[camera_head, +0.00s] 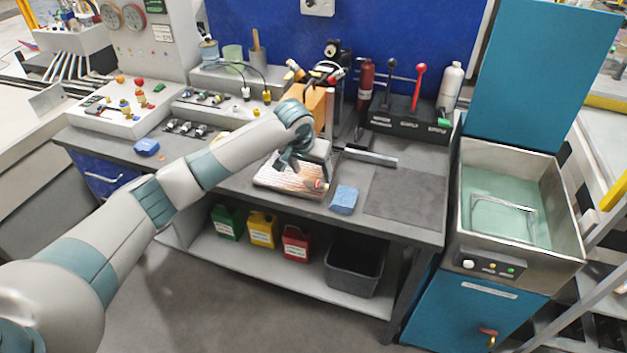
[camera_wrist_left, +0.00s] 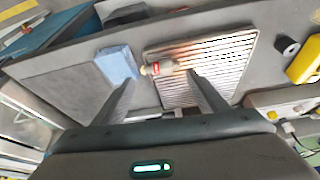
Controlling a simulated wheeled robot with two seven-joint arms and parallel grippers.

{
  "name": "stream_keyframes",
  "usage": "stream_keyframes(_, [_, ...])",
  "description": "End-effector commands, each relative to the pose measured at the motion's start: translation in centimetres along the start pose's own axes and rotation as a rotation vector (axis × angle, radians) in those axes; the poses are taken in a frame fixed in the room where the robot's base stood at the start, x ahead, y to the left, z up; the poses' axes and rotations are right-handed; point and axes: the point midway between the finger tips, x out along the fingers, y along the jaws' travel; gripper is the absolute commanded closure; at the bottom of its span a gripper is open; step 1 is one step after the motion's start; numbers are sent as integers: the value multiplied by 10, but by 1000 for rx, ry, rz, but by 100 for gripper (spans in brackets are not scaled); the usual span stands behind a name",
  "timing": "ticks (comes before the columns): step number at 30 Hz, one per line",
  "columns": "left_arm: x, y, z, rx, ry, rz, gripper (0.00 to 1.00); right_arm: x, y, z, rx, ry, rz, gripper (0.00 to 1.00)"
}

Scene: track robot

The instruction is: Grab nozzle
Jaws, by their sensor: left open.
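The nozzle (camera_head: 318,185), a small pale piece with a red band, lies at the right front edge of the ribbed metal tray (camera_head: 283,180) on the workbench. In the left wrist view the nozzle (camera_wrist_left: 160,68) lies on its side, partly over the tray's scorched edge. My left gripper (camera_head: 302,172) is above the tray. In the left wrist view my left gripper (camera_wrist_left: 161,82) is open and empty, with its fingers on either side of the nozzle in the picture. Its height above the nozzle is hard to tell. My right gripper is not in view.
A blue sponge-like block (camera_head: 344,199) lies right beside the tray. A dark mat (camera_head: 405,193) leaves bare room on the bench's right. A rack with levers (camera_head: 408,118) stands behind. A sink (camera_head: 505,205) stands at the right. Bins (camera_head: 262,230) sit on the lower shelf.

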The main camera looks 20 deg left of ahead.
Motion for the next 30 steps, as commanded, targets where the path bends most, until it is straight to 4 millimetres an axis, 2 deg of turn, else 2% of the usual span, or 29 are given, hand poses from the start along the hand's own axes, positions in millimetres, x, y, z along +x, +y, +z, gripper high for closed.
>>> stream_keyframes(4, [9, 0, 0, 0, 0, 0, 34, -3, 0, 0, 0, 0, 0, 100])
stream_keyframes(17, [12, -1, 0, -1, 0, -1, 34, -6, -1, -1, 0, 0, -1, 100])
stream_keyframes(25, [38, -5, 4, -1, -2, -3, 34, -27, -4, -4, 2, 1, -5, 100])
stream_keyframes(30, [57, -3, 5, -1, -1, -1, 34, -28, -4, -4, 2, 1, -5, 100])
